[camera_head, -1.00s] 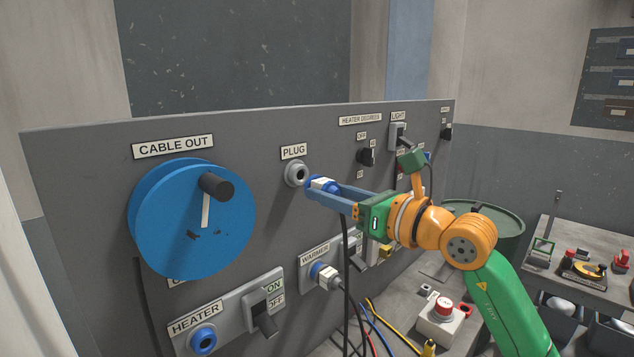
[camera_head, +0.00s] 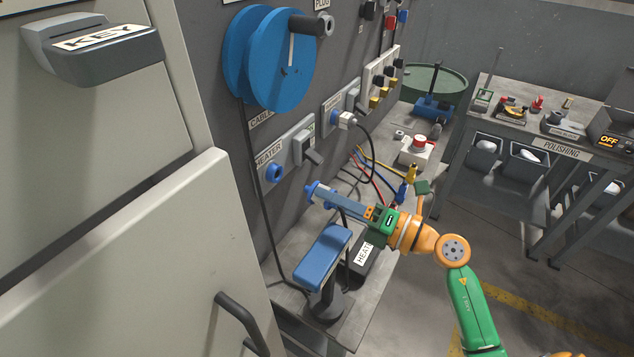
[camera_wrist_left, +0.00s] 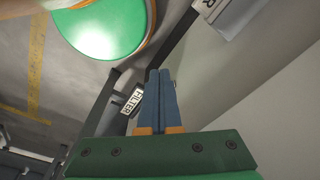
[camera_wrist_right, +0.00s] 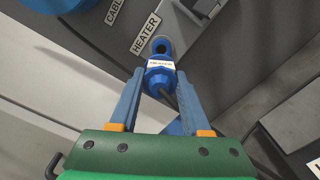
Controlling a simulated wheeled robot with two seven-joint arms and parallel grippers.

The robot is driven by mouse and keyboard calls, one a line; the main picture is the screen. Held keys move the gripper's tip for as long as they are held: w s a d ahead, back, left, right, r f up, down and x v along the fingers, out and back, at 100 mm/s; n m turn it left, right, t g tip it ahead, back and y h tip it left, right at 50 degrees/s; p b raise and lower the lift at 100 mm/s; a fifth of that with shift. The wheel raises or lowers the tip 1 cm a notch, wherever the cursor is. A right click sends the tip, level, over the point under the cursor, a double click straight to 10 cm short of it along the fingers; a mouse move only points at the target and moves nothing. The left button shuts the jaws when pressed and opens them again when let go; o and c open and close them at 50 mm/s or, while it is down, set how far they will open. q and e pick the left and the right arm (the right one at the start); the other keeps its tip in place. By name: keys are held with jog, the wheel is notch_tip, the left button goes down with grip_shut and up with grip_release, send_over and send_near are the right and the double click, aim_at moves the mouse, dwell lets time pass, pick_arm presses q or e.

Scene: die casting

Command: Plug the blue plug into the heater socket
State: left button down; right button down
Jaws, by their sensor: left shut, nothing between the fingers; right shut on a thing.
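The blue plug (camera_head: 311,188), with a white band, is held at the tips of my right gripper (camera_head: 318,194). In the right wrist view the plug (camera_wrist_right: 158,82) sits between the two fingers, pointing at the blue-rimmed heater socket (camera_wrist_right: 160,45). In the head view the heater socket (camera_head: 275,173) is just up and left of the plug, with a visible gap between them. The plug's front end is partly hidden in the wrist view. My left gripper (camera_wrist_left: 161,74) is shut and empty in its wrist view, and is out of the head view.
A blue cable reel (camera_head: 284,58) is above the socket. The heater switch (camera_head: 308,148) is right of it. Another plug (camera_head: 345,120) sits in the warmer socket. A blue-topped stand (camera_head: 323,258) is close below my right gripper. A grey cabinet (camera_head: 110,230) is at left.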

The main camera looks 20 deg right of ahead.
aim_at(308, 188)
jog(key=shift+w+d+f, duration=0.15)
jog(key=shift+w+d, duration=0.1)
jog(key=shift+d, duration=0.3)
jog(key=shift+w+a, duration=0.1)
jog(key=shift+a, duration=0.05)
jog(key=p+x, duration=0.1)
jog(key=x, duration=0.3)
jog(key=shift+a, duration=0.3)
jog(key=shift+w+a, duration=0.3)
jog(key=shift+w, duration=0.1)
pick_arm(q)
jog(key=shift+w+d+r, duration=0.15)
jog(key=shift+d+r, duration=0.25)
jog(key=shift+r, duration=0.25)
pick_arm(e)
jog(key=shift+w+a, duration=0.1)
jog(key=shift+a, duration=0.05)
pick_arm(q)
jog(key=shift+r+p, duration=0.4)
jog(key=shift+p, duration=0.15)
jog(key=shift+r, duration=0.15)
pick_arm(e)
jog(key=shift+x, duration=1.4)
jog(key=shift+c, duration=1.4)
grip_release()
